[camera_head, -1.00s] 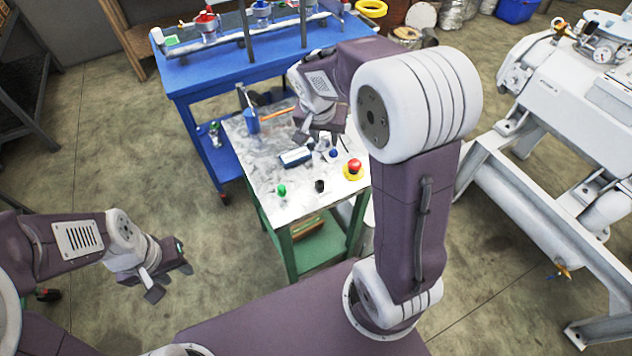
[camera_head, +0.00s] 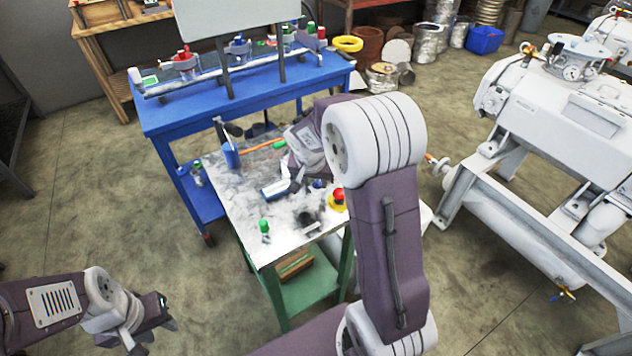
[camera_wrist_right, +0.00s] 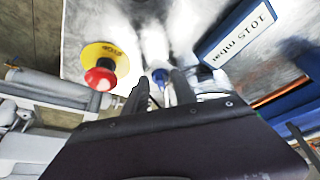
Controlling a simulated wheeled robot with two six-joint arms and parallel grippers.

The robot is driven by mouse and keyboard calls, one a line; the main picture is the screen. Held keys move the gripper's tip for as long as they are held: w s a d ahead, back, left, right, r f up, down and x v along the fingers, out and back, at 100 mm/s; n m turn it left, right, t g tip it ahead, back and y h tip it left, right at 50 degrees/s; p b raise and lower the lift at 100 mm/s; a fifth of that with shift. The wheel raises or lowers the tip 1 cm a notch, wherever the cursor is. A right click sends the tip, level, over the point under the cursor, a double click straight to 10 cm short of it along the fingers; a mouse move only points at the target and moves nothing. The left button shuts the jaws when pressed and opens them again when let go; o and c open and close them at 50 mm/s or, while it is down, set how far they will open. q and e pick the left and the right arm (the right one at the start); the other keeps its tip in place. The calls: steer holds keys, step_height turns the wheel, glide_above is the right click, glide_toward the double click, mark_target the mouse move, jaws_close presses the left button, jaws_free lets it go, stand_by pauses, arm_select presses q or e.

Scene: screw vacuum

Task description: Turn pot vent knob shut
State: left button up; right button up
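A small green worktable (camera_head: 228,195) with a pale, stained top carries a green knob (camera_head: 264,226), a black knob (camera_head: 306,218) and a blue knob (camera_head: 318,183). No readable label shows which is the pot vent knob. My right gripper (camera_head: 298,180) is low over the top, beside the display box; its fingertips are mostly hidden in the head view. In the right wrist view its two dark fingers (camera_wrist_right: 162,88) stand apart, with the blue knob (camera_wrist_right: 160,75) just beyond the gap. Contact cannot be told. My left gripper (camera_head: 157,336) is open and empty over the floor.
A display box reading 1015 mbar (camera_wrist_right: 235,32) and a red button on a yellow base (camera_wrist_right: 100,77) flank my right gripper. A blue bench (camera_head: 160,118) stands behind the worktable. A large white machine (camera_head: 560,125) is at right. The left floor is clear.

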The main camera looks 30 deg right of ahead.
steer(key=shift+c, duration=0.3)
jaws_close()
steer(key=shift+s, duration=0.1)
